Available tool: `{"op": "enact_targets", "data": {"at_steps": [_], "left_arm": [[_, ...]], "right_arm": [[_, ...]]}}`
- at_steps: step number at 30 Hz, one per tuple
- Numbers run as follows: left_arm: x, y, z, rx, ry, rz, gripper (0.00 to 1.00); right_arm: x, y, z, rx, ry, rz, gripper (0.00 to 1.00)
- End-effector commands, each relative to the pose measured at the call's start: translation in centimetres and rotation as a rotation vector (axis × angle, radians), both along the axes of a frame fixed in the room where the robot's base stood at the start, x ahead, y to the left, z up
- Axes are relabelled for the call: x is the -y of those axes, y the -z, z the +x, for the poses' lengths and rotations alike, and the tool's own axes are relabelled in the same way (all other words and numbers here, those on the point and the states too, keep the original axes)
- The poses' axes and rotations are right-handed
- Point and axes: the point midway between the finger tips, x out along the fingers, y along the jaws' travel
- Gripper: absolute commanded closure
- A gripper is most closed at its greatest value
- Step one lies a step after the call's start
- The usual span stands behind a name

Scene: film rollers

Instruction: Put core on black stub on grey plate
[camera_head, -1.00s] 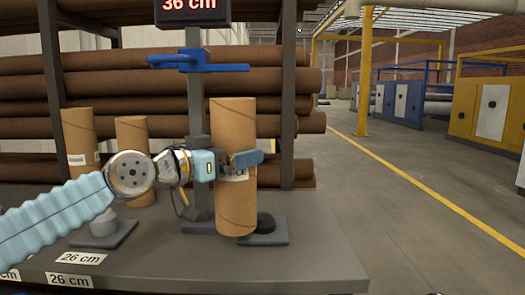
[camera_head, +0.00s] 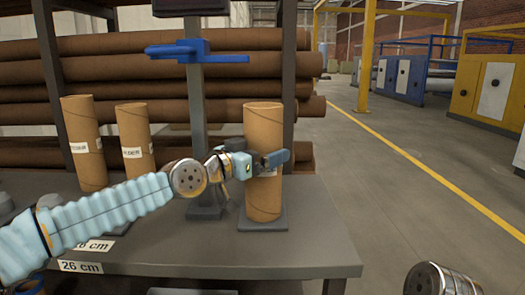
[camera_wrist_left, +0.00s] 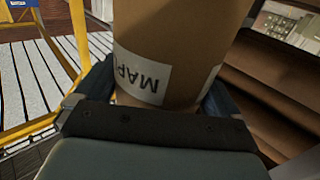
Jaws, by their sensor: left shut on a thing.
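The brown cardboard core (camera_head: 263,195) stands upright at the right part of the table, its lower end over the grey plate (camera_head: 244,225). My left gripper (camera_head: 270,161) is shut on the core at about mid-height, around its white label. The left wrist view shows the core (camera_wrist_left: 185,45) between the two fingers, with part of the printed label visible. The black stub is hidden, apparently by the core. I cannot tell whether the core is fully down around it. My right gripper is not in view.
Two other cores, a taller one (camera_head: 83,140) and a shorter one (camera_head: 135,140), stand at the left. A grey post with a blue bracket (camera_head: 196,54) rises behind my left gripper. Long brown rolls (camera_head: 130,75) fill the rack behind. The aisle at right is clear.

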Motion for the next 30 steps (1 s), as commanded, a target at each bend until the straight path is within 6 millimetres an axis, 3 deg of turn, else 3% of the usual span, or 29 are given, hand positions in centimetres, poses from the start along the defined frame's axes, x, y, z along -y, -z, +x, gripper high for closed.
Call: {"op": "enact_targets", "data": {"at_steps": [11, 12, 22, 30], "left_arm": [[0.0, 0.3, -0.1, 0.004, 0.0, -0.001, 0.47], [0.0, 0.2, -0.1, 0.002, 0.0, -0.001, 0.0], [-0.1, -0.2, -0.1, 0.001, 0.0, 0.0, 0.0], [-3.1, 0.4, -2.8, 0.001, -0.006, -0.001, 0.0]], "right_arm": [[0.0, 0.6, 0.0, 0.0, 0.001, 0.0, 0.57], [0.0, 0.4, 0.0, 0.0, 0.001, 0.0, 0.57], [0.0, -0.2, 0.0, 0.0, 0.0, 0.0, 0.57], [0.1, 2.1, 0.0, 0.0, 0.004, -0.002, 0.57]]}}
